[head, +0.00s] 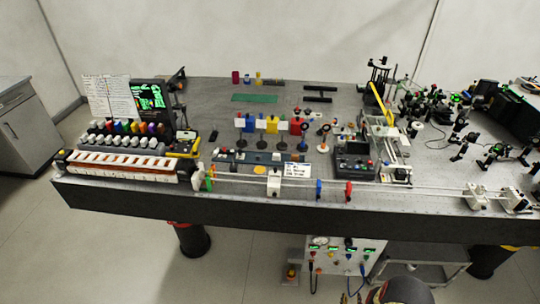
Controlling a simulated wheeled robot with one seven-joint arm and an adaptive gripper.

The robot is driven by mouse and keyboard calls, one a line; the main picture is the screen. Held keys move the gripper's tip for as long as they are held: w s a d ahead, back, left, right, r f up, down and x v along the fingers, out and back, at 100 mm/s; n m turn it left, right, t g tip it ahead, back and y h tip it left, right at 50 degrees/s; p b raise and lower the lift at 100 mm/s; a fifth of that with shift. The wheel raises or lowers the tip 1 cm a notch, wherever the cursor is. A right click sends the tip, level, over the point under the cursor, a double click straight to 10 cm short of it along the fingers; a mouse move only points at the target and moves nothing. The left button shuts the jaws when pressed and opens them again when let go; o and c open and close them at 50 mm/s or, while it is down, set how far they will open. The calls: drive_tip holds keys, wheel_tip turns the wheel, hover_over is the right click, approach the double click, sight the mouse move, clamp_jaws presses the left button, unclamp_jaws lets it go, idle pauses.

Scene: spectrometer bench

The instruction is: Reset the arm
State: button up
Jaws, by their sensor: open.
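The task names no object apart from my own arm. A dark rounded shape (404,290) at the bottom edge of the head view, right of centre, is probably part of my arm. It is in front of the bench and below the tabletop's front edge. Most of it is cut off by the frame. I cannot make out my gripper or its fingers in this view, nor anything held.
A long grey optical bench (330,213) spans the view, crowded with instruments. A rack of coloured-cap bottles (130,128) and an orange-white tray (125,167) stand at left. A control panel (335,257) is under the bench. A cabinet (25,130) stands far left. Floor at lower left is clear.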

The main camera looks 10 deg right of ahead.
drive_tip(key=s+a+f+m+g+y, duration=0.2)
drive_tip(key=s+a+f+g, duration=0.2)
drive_tip(key=s+f, duration=0.2)
drive_tip(key=s+a+f+m+g+y, duration=0.1)
drive_tip(key=s+a+f+g+y, duration=0.2)
drive_tip(key=s+f+g, duration=0.3)
drive_tip(key=w+a+r+m+g+y+b, duration=0.1)
drive_tip(key=w+r+g+b, duration=0.15)
drive_tip(key=r, duration=1.15)
drive_tip(key=w+r+m+g+b, duration=0.1)
drive_tip(key=w+r, duration=0.2)
drive_tip(key=r, duration=1.2)
drive_tip(key=w+a+r+m+g+y+b, duration=0.1)
drive_tip(key=w+r+b, duration=0.15)
drive_tip(key=r, duration=1.15)
drive_tip(key=s+a+r+n+t+b, duration=0.1)
drive_tip(key=a+r, duration=0.5)
drive_tip(key=r, duration=0.6)
drive_tip(key=s+a+r+n+t+b, duration=0.1)
drive_tip(key=s+a+r+t+b, duration=0.3)
drive_tip(key=r, duration=0.8)
drive_tip(key=s+a+r+n+t+b, duration=0.2)
drive_tip(key=s+a+r+b, duration=0.2)
drive_tip(key=a+r, duration=0.4)
wheel_tip(320, 180, up, 4)
drive_tip(key=shift+s+t+h, duration=0.3)
drive_tip(key=shift+s+t, duration=0.05)
drive_tip(key=shift+s, duration=0.25)
